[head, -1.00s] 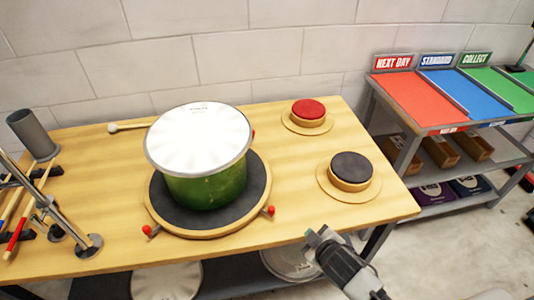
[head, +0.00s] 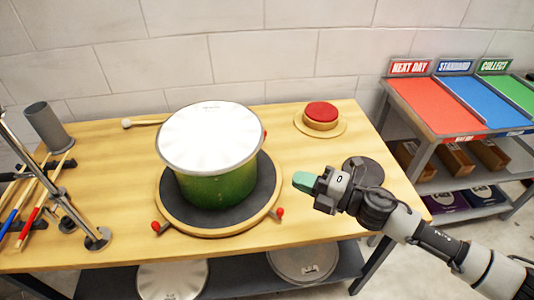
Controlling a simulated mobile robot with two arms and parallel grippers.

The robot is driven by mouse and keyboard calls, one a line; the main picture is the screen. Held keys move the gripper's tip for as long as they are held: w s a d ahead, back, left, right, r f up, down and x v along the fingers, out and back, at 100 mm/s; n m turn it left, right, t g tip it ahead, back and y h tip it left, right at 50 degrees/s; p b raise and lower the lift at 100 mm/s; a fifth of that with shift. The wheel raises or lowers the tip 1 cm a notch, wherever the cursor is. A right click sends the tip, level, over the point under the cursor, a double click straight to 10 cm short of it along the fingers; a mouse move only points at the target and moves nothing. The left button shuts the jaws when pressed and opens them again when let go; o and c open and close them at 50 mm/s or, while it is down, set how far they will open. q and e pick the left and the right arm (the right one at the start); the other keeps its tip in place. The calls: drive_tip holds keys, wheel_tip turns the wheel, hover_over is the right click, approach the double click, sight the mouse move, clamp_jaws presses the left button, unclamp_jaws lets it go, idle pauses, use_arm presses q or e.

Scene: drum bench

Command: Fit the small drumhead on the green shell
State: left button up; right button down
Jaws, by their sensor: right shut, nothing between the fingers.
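The green shell (head: 218,189) stands upright on a round dark turntable pad (head: 262,185) on the wooden bench. A white drumhead (head: 211,136) with a metal rim lies over the shell's top; I cannot tell whether it is fully seated. My right gripper (head: 303,182) is shut and empty, with teal fingertips pointing left. It hangs above the bench to the right of the pad, apart from the drum. My left gripper is not in view.
The red button (head: 321,113) stands at the back right. The dark button (head: 366,171) is partly behind my right arm. Two drumheads, left (head: 173,281) and right (head: 303,261), lie on the lower shelf. A metal stand (head: 94,238) and sticks occupy the bench's left.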

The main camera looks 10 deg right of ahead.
sight(259, 147)
drive_tip(key=p+x, duration=0.1)
drive_tip(key=x, duration=0.2)
drive_tip(key=w+x, duration=0.1)
drive_tip(key=x, duration=0.2)
drive_tip(key=d+p+x, duration=0.1)
drive_tip(key=x, duration=0.2)
drive_tip(key=shift+w+a+r+p, duration=0.1)
drive_tip(key=shift+w+a+p, duration=0.2)
drive_tip(key=shift+w+p, duration=0.05)
drive_tip(key=shift+w+a, duration=0.1)
drive_tip(key=shift+w, duration=0.75)
drive_tip(key=w, duration=0.3)
drive_tip(key=shift+a+b, duration=0.2)
drive_tip(key=shift+b, duration=0.15)
